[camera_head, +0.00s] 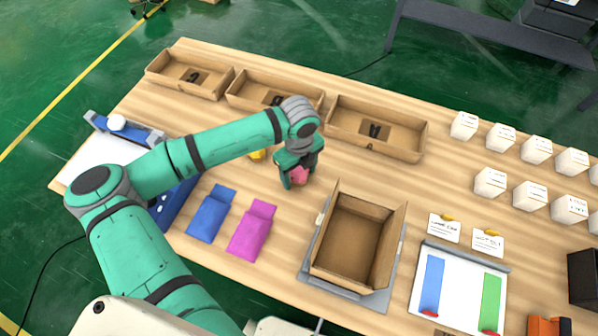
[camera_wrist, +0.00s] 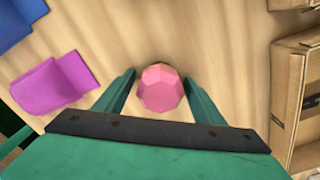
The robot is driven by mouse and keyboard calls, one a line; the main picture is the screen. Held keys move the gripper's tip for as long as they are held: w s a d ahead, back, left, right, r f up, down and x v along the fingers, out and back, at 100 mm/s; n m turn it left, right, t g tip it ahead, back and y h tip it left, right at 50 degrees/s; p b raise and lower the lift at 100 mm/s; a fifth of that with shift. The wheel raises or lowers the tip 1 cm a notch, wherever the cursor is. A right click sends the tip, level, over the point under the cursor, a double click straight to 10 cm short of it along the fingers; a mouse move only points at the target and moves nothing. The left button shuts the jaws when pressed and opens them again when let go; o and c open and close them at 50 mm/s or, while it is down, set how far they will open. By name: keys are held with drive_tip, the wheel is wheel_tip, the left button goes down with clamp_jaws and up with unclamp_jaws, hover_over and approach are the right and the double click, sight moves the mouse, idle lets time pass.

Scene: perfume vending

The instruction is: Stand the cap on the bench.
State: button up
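The cap (camera_wrist: 160,88) is a pink, faceted piece. In the wrist view it sits between the two fingers of my gripper (camera_wrist: 160,80), with a fingertip close to each side. It also shows in the head view (camera_head: 299,174), low between the fingers and partly hidden by them. I cannot tell whether the fingers press on the cap or stand just apart from it. My gripper (camera_head: 297,180) points down, close over the wooden bench (camera_head: 275,275). Whether the cap's underside touches the bench is hidden.
An open cardboard box (camera_head: 352,240) stands right of my gripper. Shallow cardboard trays (camera_head: 375,130) line the back. A magenta pouch (camera_head: 252,230) and a blue pouch (camera_head: 211,213) lie to the left. Several white boxes (camera_head: 490,182) stand at right. Bare wood surrounds the cap.

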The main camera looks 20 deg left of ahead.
sight(299, 168)
drive_tip(key=shift+r, duration=0.1)
wheel_tip(299, 168, up, 12)
drive_tip(key=shift+r, duration=0.1)
idle(0.6)
idle(0.5)
